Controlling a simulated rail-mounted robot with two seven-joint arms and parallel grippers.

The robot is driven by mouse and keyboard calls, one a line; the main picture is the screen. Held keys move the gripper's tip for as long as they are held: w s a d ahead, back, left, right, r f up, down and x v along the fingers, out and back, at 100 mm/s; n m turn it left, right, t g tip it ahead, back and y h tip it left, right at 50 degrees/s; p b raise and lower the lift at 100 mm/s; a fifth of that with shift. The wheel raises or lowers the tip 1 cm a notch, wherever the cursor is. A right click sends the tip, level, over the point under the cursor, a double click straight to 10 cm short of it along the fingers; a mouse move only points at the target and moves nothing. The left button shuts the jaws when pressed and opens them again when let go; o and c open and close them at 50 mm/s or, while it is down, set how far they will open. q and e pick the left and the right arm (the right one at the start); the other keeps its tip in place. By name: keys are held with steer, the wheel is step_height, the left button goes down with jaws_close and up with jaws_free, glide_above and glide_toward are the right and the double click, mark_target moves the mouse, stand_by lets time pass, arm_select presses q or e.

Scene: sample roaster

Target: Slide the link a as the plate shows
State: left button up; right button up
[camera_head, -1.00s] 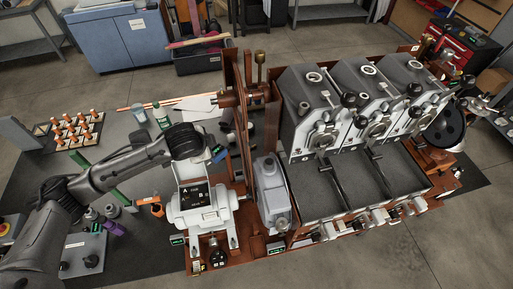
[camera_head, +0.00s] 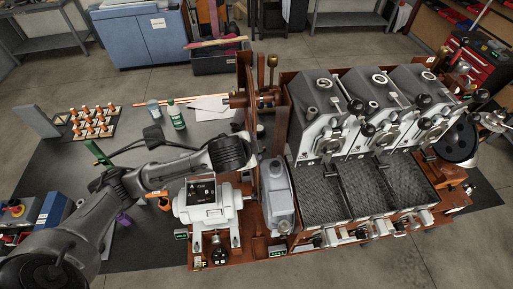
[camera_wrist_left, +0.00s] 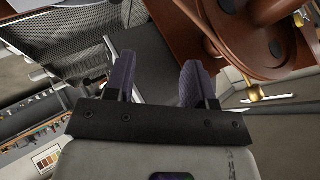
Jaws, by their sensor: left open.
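A black plate (camera_head: 201,192) with white markings sits on top of a white motor-like housing (camera_head: 208,212) in the head view. Its markings are too small to read surely. I cannot make out which part is link a. My left arm reaches over from the left, and its wrist (camera_head: 230,152) is beyond the plate, beside the brown upright frame (camera_head: 246,95). Its fingers are hidden there. In the left wrist view my left gripper (camera_wrist_left: 160,82) is open, with nothing seen between its two fingers. A reddish-brown round part (camera_wrist_left: 245,35) is close to the right finger. My right gripper is not seen.
The roaster (camera_head: 335,115) with its several drums and dark trays (camera_head: 320,195) fills the right side. A grey housing (camera_head: 277,195) stands between it and the white one. A green bottle (camera_head: 175,115) and a rack of orange-topped pieces (camera_head: 92,122) stand on the left table.

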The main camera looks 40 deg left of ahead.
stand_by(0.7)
arm_select(q)
step_height(320, 180, up, 6)
steer(key=s+d+n+t, duration=0.1)
steer(key=s+d+t, duration=0.1)
steer(key=d+t, duration=0.1)
steer(key=s+d+f+n+g+h+p, duration=0.1)
steer(key=s+d+f+n+g+p, duration=0.2)
steer(key=s+f, duration=0.6)
steer(key=shift+s+d+n, duration=0.3)
steer(key=shift+s+d, duration=0.1)
steer(key=shift+s, duration=0.75)
steer(key=s+d+f+g, duration=0.1)
steer(key=s+f, duration=0.1)
steer(key=s, duration=0.2)
steer(key=s+f+n+g+h+p, duration=0.1)
steer(key=s+f+g, duration=0.1)
steer(key=s, duration=0.3)
steer(key=s+d+f+g+p, duration=0.1)
steer(key=s+f+g, duration=0.1)
steer(key=s+f, duration=0.2)
steer(key=shift+s+d+f+n, duration=0.25)
steer(key=shift+s+d+n, duration=0.1)
steer(key=shift+s, duration=0.35)
steer(key=shift+c, duration=0.5)
steer(key=shift+s+f, duration=0.15)
steer(key=shift+s, duration=0.3)
steer(key=shift+c, duration=0.9)
